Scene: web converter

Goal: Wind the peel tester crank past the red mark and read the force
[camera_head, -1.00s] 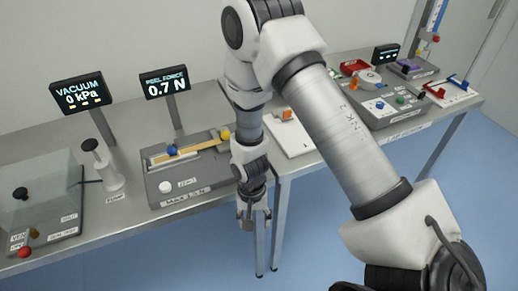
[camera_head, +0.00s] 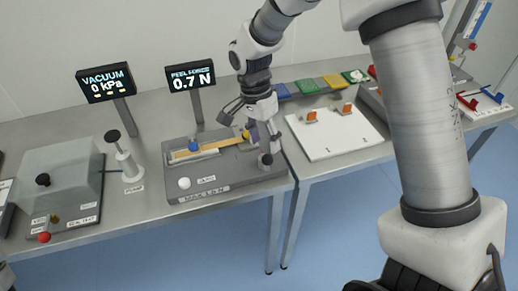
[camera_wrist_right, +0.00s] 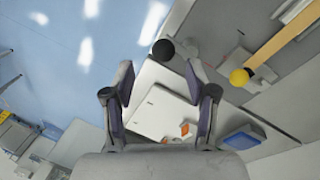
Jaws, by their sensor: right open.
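My right gripper (camera_head: 252,122) is open above that end. In the right wrist view the black knob (camera_wrist_right: 163,49) shows just beyond the gap between the open fingers (camera_wrist_right: 159,78); a yellow ball (camera_wrist_right: 239,77) is to its right. I cannot make out a red mark.
A vacuum display (camera_head: 104,82) reads 0 kPa. A pump (camera_head: 129,163) and a clear-covered chamber (camera_head: 60,185) stand to the left. A white board (camera_head: 335,135) with orange clips lies right of the tester. Coloured pads are behind it. Open floor lies in front.

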